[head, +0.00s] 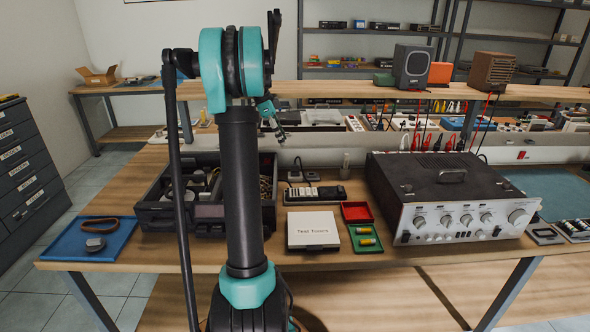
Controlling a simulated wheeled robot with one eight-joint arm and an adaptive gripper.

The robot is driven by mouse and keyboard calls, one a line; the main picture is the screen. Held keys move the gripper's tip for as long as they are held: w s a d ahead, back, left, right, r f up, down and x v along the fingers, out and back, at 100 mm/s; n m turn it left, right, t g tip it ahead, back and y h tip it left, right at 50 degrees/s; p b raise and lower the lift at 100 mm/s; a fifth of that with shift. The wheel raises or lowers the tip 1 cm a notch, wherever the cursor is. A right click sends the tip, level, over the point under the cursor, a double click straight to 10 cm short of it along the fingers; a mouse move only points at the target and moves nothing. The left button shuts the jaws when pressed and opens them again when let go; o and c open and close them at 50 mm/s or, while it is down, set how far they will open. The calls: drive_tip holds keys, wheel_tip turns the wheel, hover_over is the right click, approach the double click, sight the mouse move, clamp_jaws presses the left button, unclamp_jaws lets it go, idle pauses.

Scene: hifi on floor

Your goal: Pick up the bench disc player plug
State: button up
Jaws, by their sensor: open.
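I cannot make out for certain which item is the disc player plug. Small plugs or adapters with a dark cord (295,176) sit at the back of the bench, near the power strip (316,194). The silver-fronted unit with knobs (440,219) stands at the right of the bench; no plug can be made out on it. My gripper (281,134) is small in view, raised above the back of the bench just right of my upright arm. It is open, with nothing seen in it, and is above and apart from the plugs. My arm hides part of the bench behind it.
A black open toolbox (157,215) stands behind my arm. A white box (312,231), a red tray (357,211) and a green tray (353,240) lie mid-bench. A blue tray (70,243) is at left. A raised shelf (330,90) runs along the back.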

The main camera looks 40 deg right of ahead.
sight(295, 165)
drive_tip(key=x, duration=1.3)
drive_tip(key=shift+f, duration=0.25)
clamp_jaws()
